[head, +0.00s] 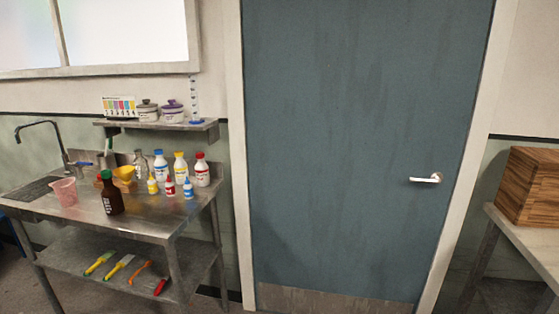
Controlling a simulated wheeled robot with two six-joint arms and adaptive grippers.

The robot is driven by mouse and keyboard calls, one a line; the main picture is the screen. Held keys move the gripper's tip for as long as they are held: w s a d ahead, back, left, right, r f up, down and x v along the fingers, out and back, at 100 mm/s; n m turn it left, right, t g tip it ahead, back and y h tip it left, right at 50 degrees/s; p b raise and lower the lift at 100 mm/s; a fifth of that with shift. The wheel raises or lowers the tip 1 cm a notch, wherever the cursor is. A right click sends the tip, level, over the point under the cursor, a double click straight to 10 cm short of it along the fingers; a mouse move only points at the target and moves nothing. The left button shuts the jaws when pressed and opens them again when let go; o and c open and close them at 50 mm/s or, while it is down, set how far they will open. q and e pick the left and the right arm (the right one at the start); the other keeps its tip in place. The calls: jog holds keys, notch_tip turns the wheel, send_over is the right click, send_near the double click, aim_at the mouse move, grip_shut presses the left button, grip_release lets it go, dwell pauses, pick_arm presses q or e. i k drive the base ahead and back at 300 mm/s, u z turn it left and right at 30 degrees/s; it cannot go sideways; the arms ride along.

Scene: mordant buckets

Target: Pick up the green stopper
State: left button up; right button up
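A small green stopper or cap (106,175) shows on top of a dark brown bottle (111,198). The bottle stands upright near the front edge of the steel sink table (160,222) at the left. The bottle has a label too small to read. I cannot tell how tightly the green piece sits in the neck. Neither of my grippers is in view.
A pink beaker (65,192) and a yellow funnel (124,175) stand near the bottle. Several white bottles and small droppers stand to its right. Brushes lie on the lower shelf (150,262). A closed blue door (360,140) fills the middle; a wooden box (530,186) is at right.

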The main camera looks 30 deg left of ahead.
aim_at(106, 174)
jog(key=u, duration=0.1)
jog(key=i, duration=1.35)
jog(key=u, duration=0.7)
jog(key=i, duration=0.85)
jog(key=u, duration=0.8)
